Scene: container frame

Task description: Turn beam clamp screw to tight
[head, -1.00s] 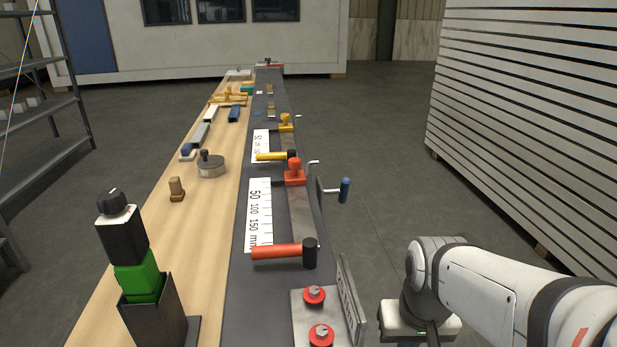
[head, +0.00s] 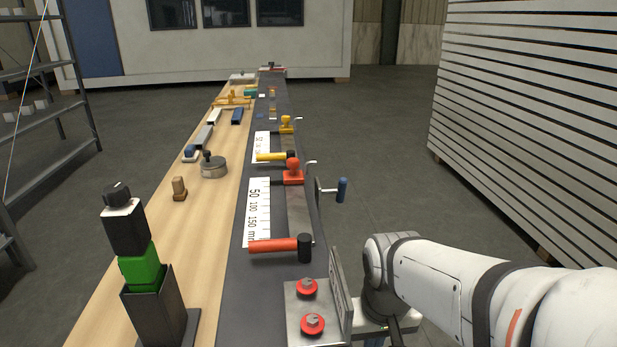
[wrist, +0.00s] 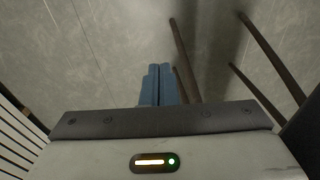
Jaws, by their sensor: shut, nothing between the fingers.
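No part is clearly labelled as the beam clamp screw. A blue-handled crank (head: 341,190) sticks out from the right side of the bench beside a red clamp (head: 293,172). A red bar with a black end (head: 275,245) lies across the dark rail nearer to me. A metal bracket at the near end carries two red knobs with grey tops (head: 307,288). My gripper shows in the wrist view with its blue fingers (wrist: 160,72) together and empty above grey floor. In the head view my arm is at the lower right; the fingertips are not visible there.
The long bench has a wooden strip (head: 198,238) and a dark rail (head: 228,300). A black and green stack (head: 140,265) stands at the near left. A slatted white stack (head: 530,130) stands at the right. Floor between it and the bench is clear.

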